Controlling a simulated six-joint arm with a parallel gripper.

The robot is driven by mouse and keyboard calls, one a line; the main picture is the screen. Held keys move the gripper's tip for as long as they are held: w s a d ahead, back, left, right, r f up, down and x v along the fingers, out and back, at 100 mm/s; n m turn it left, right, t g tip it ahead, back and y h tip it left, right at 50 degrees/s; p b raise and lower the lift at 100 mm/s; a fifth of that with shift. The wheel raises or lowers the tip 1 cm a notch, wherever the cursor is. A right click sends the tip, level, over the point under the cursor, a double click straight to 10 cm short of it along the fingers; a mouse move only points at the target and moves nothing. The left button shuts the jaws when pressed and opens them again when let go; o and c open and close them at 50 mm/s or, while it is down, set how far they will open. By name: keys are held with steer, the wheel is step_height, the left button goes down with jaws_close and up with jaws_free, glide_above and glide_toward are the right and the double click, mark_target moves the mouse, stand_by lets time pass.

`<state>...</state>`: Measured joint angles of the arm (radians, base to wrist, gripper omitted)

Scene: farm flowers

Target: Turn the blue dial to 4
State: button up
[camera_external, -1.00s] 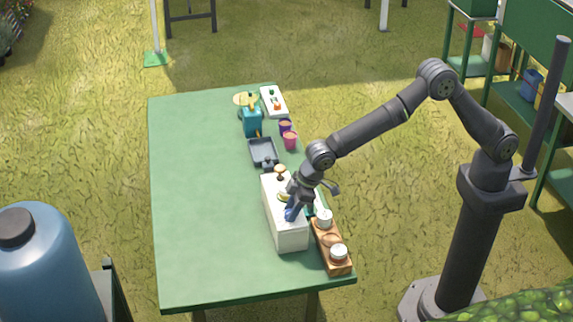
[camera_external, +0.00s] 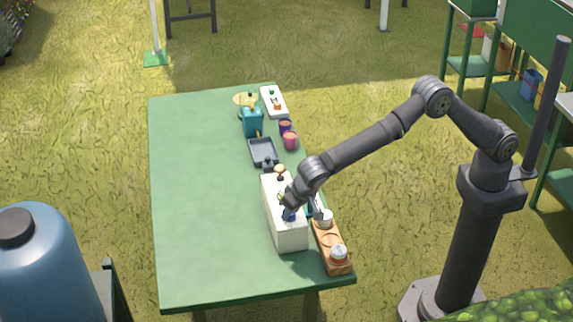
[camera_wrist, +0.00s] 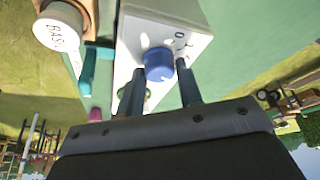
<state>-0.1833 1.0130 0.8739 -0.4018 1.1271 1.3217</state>
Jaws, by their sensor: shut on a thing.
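The blue dial (camera_wrist: 159,64) sits on top of a white box (camera_wrist: 150,28) with dark marks beside the dial. The marks are too small to read surely. In the wrist view my gripper (camera_wrist: 160,72) has one finger on each side of the dial and is shut on it. In the external view the white box (camera_external: 290,236) stands on the green table near its right edge, and my gripper (camera_external: 289,212) reaches down onto its top, with a bit of the blue dial showing. Which mark the dial points to cannot be told.
A wooden rack (camera_external: 331,258) with white-lidded jars stands right beside the box; a jar lid (camera_wrist: 58,32) is close in the wrist view. A grey tray (camera_external: 263,151), a teal container (camera_external: 252,122) and pink and purple cups (camera_external: 290,141) stand behind. The table's left half is clear.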

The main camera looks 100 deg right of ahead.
steer(key=shift+m+g+h, duration=0.3)
steer(key=shift+m+g, duration=0.3)
steer(key=shift+m, duration=1)
steer(key=o, duration=1)
steer(key=v, duration=1.7)
steer(key=shift+w+a+r, duration=0.1)
steer(key=shift+w+r, duration=0.1)
steer(key=x, duration=1.7)
steer(key=shift+s+f, duration=0.15)
steer(key=shift+f, duration=0.1)
